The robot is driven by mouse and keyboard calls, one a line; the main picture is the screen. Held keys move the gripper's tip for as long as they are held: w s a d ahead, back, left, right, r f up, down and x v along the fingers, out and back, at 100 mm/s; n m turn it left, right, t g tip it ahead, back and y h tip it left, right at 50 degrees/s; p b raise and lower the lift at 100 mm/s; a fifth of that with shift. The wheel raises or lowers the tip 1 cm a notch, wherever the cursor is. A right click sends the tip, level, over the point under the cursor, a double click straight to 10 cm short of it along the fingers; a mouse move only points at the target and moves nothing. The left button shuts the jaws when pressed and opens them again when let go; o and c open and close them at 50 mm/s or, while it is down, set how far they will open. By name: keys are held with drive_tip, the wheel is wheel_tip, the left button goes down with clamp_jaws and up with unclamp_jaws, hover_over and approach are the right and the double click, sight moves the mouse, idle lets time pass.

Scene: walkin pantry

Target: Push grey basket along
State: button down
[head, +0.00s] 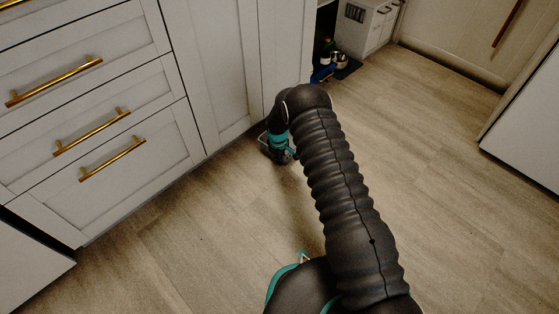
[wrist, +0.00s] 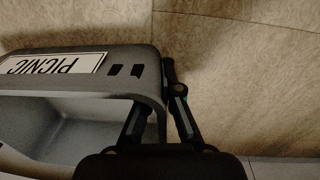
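The grey basket (wrist: 135,57) fills the left of the wrist view, with a white label reading PICNIC (wrist: 52,66) upside down and two dark slots beside it. Its pale hollow inside shows below the rim. My gripper (wrist: 158,85) is at the basket's right end, one finger on the inner side of the wall and one along the outer side. The fingers look closed on that wall, though the inner fingertip is hidden by the rim.
White drawers with brass handles (head: 98,158) line the left. An open recess at the back holds small items, a metal pot (head: 341,60) and a blue thing (head: 323,74). A white cabinet edge (head: 525,135) stands at right. The wooden floor (head: 450,170) is clear.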

drive_tip(key=shift+d, duration=0.1)
drive_tip(key=c, duration=1.2)
unclamp_jaws()
drive_tip(key=shift+c, duration=0.2)
wheel_tip(320, 180, up, 12)
drive_tip(key=shift+s+a, duration=0.2)
drive_tip(key=shift+s, duration=0.1)
drive_tip(key=shift+m, duration=0.3)
